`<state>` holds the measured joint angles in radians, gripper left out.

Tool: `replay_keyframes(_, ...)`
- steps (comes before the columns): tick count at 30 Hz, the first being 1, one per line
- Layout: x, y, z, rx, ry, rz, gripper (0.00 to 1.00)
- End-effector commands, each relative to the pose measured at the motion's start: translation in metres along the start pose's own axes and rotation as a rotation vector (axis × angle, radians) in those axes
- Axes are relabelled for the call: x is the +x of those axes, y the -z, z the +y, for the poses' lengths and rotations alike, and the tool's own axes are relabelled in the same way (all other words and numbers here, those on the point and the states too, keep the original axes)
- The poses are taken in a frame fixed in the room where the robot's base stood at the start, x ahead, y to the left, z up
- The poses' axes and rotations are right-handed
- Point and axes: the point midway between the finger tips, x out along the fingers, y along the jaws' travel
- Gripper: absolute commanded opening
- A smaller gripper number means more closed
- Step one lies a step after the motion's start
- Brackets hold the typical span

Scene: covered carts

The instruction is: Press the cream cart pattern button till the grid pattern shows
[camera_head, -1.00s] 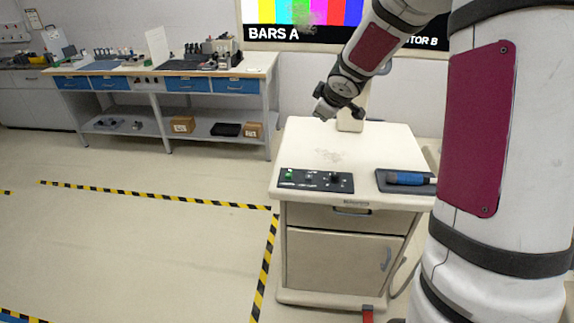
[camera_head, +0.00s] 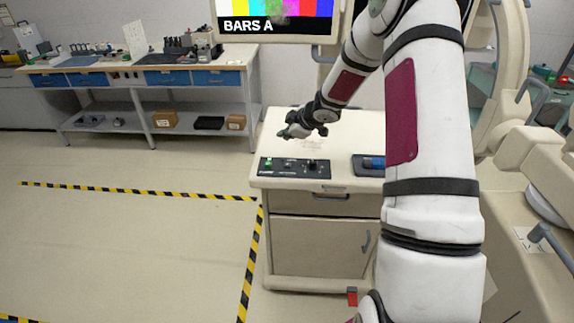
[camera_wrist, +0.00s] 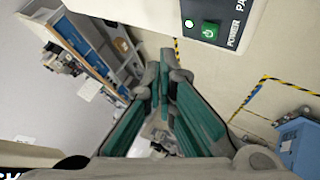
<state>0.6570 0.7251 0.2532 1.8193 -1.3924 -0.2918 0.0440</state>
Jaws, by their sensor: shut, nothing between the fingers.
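The cream cart (camera_head: 330,232) stands in front of me, with a black control panel (camera_head: 275,172) on the front left of its top. A lit green button (camera_head: 268,163) is at the panel's left; in the wrist view the green button (camera_wrist: 210,31) is labelled POWER. A small control, seemingly the pattern button (camera_head: 290,165), sits right of it, its label unreadable. The wrist view cuts off the panel beyond "PA". My gripper (camera_head: 284,132) is shut and empty, above the cart top behind the panel. The monitor (camera_head: 275,14) shows colour bars and "BARS A", not a grid.
A dark tray with a blue-handled item (camera_head: 372,163) lies right of the panel, partly behind my arm. A large cream machine (camera_head: 530,160) stands at the right. A workbench (camera_head: 150,68) is at the back left. Taped open floor (camera_head: 130,245) lies left.

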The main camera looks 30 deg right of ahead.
Motion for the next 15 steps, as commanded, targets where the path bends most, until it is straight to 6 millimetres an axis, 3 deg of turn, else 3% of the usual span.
replay_keyframes(15, 0.041, -0.026, -0.025, 0.002, 0.001, -0.001, 0.00)
